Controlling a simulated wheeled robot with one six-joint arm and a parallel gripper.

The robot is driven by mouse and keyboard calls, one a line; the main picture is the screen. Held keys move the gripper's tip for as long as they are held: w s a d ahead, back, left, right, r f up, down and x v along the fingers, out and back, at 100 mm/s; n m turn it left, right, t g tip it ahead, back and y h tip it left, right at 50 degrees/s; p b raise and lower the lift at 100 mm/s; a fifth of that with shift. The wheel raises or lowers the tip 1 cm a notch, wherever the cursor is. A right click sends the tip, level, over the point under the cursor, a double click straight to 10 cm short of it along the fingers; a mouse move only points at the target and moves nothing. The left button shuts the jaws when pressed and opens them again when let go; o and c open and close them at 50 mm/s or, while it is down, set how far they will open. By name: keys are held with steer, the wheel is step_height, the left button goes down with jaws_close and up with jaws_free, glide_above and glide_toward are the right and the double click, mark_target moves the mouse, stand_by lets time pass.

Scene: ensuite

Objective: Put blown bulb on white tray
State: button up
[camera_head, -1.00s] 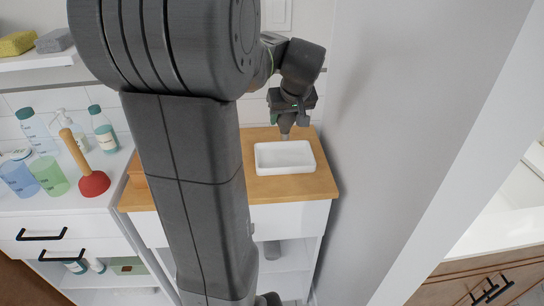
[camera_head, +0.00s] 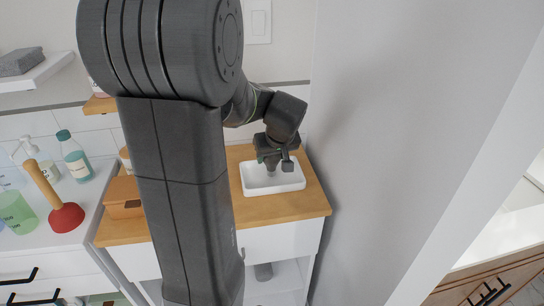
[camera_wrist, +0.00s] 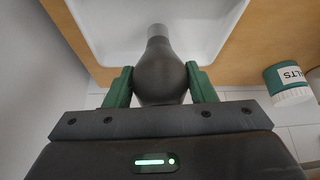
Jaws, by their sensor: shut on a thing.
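The white tray (camera_head: 290,187) lies on the wooden top of a cabinet in the head view; its inside also shows in the wrist view (camera_wrist: 95,25). My gripper (camera_wrist: 160,85) is shut on the blown bulb (camera_wrist: 160,68), a dark grey bulb with a lighter grey base, held between green fingers. In the head view my gripper (camera_head: 272,160) is over the back part of the tray, and the bulb is mostly hidden beneath it. I cannot tell whether the bulb touches the tray floor.
A wooden box (camera_head: 122,198) stands left of the tray on the wooden top (camera_head: 232,222). A red plunger (camera_head: 66,216) and bottles stand on the left counter. A grey wall (camera_head: 370,130) rises close on the right. A green-and-white jar (camera_wrist: 288,84) shows in the wrist view.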

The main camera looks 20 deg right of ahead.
steer(key=shift+f, duration=0.2)
steer(key=shift+f, duration=0.15)
steer(key=o, duration=1.2)
steer(key=shift+c, duration=0.2)
steer(key=shift+r, duration=0.25)
steer(key=v, duration=1.1)
steer(key=shift+s+r, duration=0.25)
steer(key=shift+r, duration=0.1)
